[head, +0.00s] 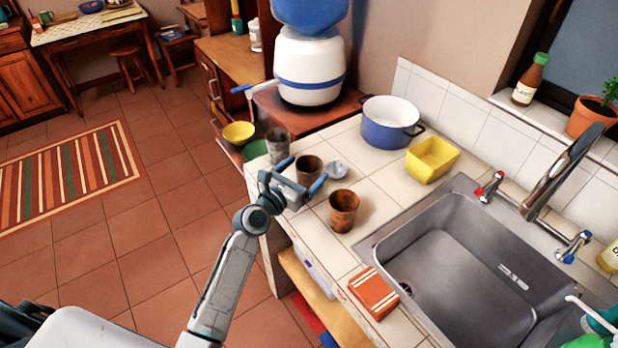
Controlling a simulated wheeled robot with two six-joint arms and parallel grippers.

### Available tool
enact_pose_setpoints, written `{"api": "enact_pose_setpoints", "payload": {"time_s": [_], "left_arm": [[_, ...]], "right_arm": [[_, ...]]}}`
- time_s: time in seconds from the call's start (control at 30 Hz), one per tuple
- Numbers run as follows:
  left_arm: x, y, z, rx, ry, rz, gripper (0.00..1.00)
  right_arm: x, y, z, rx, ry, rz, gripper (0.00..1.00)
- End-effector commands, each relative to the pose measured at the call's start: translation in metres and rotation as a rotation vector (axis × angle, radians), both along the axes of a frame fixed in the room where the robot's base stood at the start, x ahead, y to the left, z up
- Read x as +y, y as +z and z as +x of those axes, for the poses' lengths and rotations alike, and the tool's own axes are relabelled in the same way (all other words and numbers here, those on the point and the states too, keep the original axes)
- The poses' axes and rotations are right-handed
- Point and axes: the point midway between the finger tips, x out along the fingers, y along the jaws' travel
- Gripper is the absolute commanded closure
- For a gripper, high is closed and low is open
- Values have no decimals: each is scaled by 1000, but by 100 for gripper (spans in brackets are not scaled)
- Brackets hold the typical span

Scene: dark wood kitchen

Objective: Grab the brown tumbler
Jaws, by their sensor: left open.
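A rusty-brown tumbler (344,212) stands upright on the white tiled counter (318,228), left of the sink. A darker brown tumbler (309,164) stands behind it, and a grey tumbler (278,142) stands farther back left. My left gripper (301,175) is open at the counter's left edge. Its fingers point toward the darker brown tumbler and overlap its lower part in the picture; I cannot tell whether they touch it. The rusty-brown tumbler is to the right of the gripper, apart from it. My right gripper is not in view.
A small grey lid-like item (337,169) lies near the tumblers. A blue pot (391,122) and a yellow container (432,160) stand behind. A yellow bowl (238,134) is at the left.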

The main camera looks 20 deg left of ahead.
Motion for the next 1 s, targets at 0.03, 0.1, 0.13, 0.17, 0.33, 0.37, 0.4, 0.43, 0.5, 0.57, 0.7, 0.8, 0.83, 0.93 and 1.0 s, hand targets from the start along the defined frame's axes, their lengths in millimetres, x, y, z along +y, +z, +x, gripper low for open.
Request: {"api": "enact_pose_setpoints", "payload": {"time_s": [0.03, 0.1, 0.13, 0.17, 0.33, 0.37, 0.4, 0.43, 0.5, 0.57, 0.7, 0.8, 0.83, 0.93, 1.0], "left_arm": [[-4, 1, 8, 0, 0, -2, 12], [-6, 0, 16, 0, 0, -2, 12], [-7, 1, 18, 0, 0, -2, 12], [-7, 1, 20, -1, 0, -1, 12], [-8, 0, 23, 0, 0, 0, 12], [-8, 0, 23, 0, 0, 0, 12], [-8, 0, 22, 0, 0, 0, 12], [-8, 0, 22, 0, 0, 0, 12], [-8, 0, 22, 0, 0, 0, 26], [-8, 0, 22, 0, 0, 0, 38], [-8, 0, 22, 0, 0, 0, 60], [-8, 0, 22, 0, 0, 0, 60], [-8, 0, 22, 0, 0, 0, 60], [-8, 0, 22, 0, 0, 0, 60], [-8, 2, 22, 0, 0, 0, 60]], "right_arm": [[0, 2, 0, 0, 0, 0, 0], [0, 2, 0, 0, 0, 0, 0], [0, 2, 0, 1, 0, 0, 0], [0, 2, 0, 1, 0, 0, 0], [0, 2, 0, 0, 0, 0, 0], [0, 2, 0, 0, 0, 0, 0], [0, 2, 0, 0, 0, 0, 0], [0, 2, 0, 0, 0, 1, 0], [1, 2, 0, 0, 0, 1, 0], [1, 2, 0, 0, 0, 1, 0], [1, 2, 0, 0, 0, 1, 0], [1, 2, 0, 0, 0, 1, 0], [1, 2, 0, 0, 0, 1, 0], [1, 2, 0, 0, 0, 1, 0], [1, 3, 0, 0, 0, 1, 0]]}}
